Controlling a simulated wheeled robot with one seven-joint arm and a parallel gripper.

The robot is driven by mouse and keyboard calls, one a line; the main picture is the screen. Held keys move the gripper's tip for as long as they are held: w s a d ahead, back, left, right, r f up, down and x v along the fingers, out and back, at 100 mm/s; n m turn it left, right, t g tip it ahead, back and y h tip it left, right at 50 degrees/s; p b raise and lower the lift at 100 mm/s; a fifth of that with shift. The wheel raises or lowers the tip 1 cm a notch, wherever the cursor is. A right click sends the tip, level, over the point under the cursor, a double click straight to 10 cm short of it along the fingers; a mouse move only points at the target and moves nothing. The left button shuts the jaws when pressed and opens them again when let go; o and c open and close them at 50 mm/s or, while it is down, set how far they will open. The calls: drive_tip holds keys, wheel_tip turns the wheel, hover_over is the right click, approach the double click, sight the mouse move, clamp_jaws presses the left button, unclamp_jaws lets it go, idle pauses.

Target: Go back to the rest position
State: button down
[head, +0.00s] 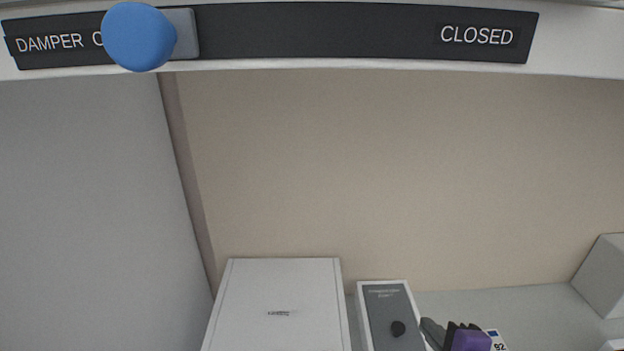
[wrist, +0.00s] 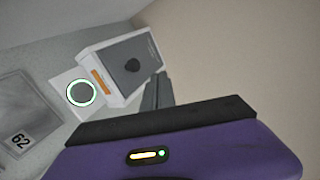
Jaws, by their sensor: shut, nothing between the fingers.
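My gripper (head: 432,328) is at the bottom edge of the head view, right of centre, with its purple housing (head: 470,341) beside it. Its grey fingers are together and hold nothing. The same grey-faced box (head: 392,306) stands left of the gripper in the head view.
A blue knob (head: 139,37) sits at the left of the dark damper strip (head: 320,31), far from "CLOSED". A large white box (head: 277,290) stands left of the grey-faced box. A ringed round button (wrist: 80,93) shows in the wrist view. A pale block (head: 602,272) is far right.

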drive_tip(key=s+f+n+t+b, duration=0.1)
drive_tip(key=s+f+n+b, duration=0.1)
drive_tip(key=s+n, duration=0.4)
drive_tip(key=s+a+f+n+b, duration=0.1)
drive_tip(key=s+f+n+b, duration=0.2)
drive_tip(key=s, duration=1.4)
drive_tip(key=s+a+f+n+t+b, duration=0.1)
drive_tip(key=s+f+n+b, duration=0.1)
drive_tip(key=s+n, duration=0.8)
drive_tip(key=shift+s+a+f+n+t+h, duration=0.3)
drive_tip(key=shift+s+n+h, duration=0.1)
drive_tip(key=shift+s, duration=0.45)
